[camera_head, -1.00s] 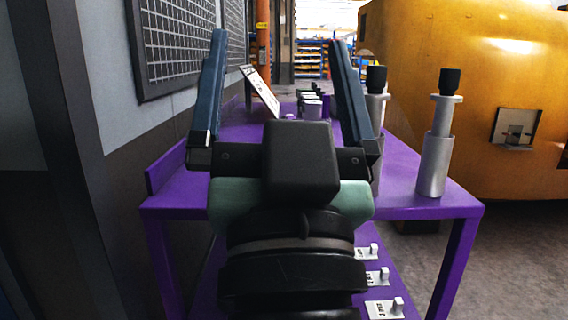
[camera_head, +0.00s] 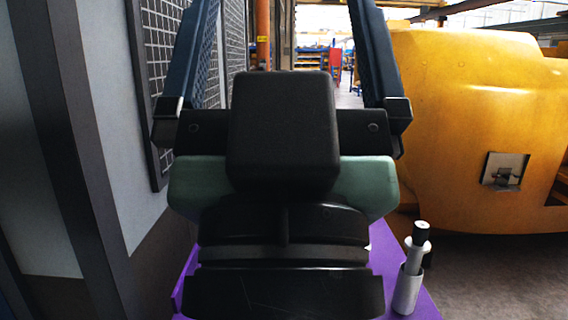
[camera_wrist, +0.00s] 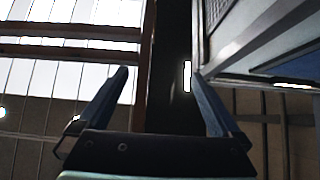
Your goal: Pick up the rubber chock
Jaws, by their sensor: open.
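My gripper (camera_head: 285,12) is open, its two blue-grey fingers wide apart and pointing up and away in the head view. Nothing shows between the fingers. They also show in the wrist view (camera_wrist: 160,75), which looks up toward the ceiling and a wall, with no table in it. I cannot make out a rubber chock in either current view. My own wrist and arm hide most of the purple table (camera_head: 416,303).
A big yellow casting (camera_head: 470,130) fills the right. A grey wall with a mesh panel (camera_head: 155,90) is close on the left.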

